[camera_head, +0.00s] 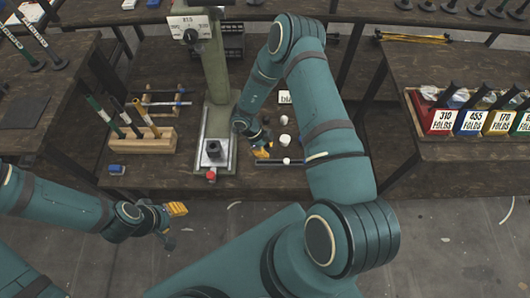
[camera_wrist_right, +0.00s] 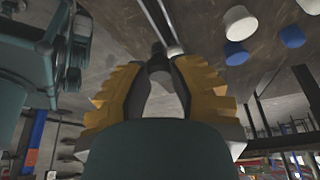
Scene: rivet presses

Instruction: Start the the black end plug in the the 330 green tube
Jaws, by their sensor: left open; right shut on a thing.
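My right gripper (camera_head: 262,151) is low over the middle bench, right of the press. In the right wrist view its yellow fingers (camera_wrist_right: 160,78) are shut on a small dark end plug (camera_wrist_right: 157,66), which shows between the fingertips. The plug cannot be made out in the head view. My left gripper (camera_head: 176,209) is open and empty, in front of the bench and apart from the tube.
The wooden block (camera_head: 142,144) also holds other tubes. The press (camera_head: 215,120) stands between block and right gripper, with a red button (camera_head: 211,176) at its front. White plugs (camera_head: 285,140) stand near the right gripper. A blue item (camera_head: 117,170) lies at the front left.

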